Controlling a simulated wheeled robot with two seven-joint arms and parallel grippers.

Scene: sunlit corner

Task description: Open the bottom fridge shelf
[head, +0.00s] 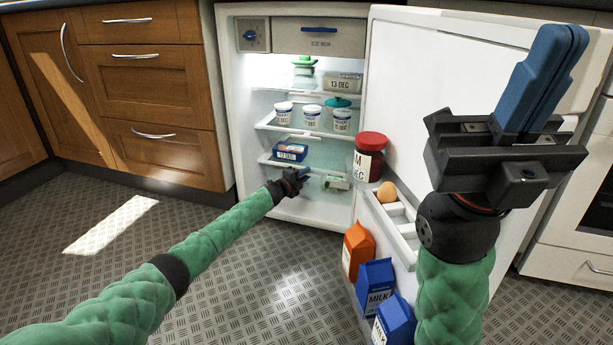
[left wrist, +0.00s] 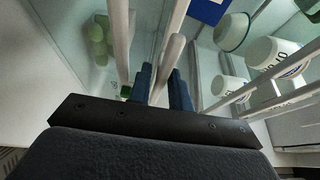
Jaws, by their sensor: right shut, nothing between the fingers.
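The fridge (head: 243,110) stands open. Its bottom fridge shelf (head: 318,172) is a clear panel with a pale front bar, low in the cavity. My left gripper (head: 303,176) is at the front of this shelf. In the left wrist view, the fingers of my left gripper (left wrist: 160,88) stand a narrow gap apart, with a white bar (left wrist: 172,55) filling the gap between them. They look shut on that bar; the exact contact is partly hidden. My right gripper (head: 541,80) is shut and empty, raised in front of the open fridge door (head: 420,110), fingers pointing up.
The door rack (head: 395,215) holds eggs. An orange carton (head: 357,248) and blue milk cartons (head: 375,285) are low by the door. The floor at left is clear.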

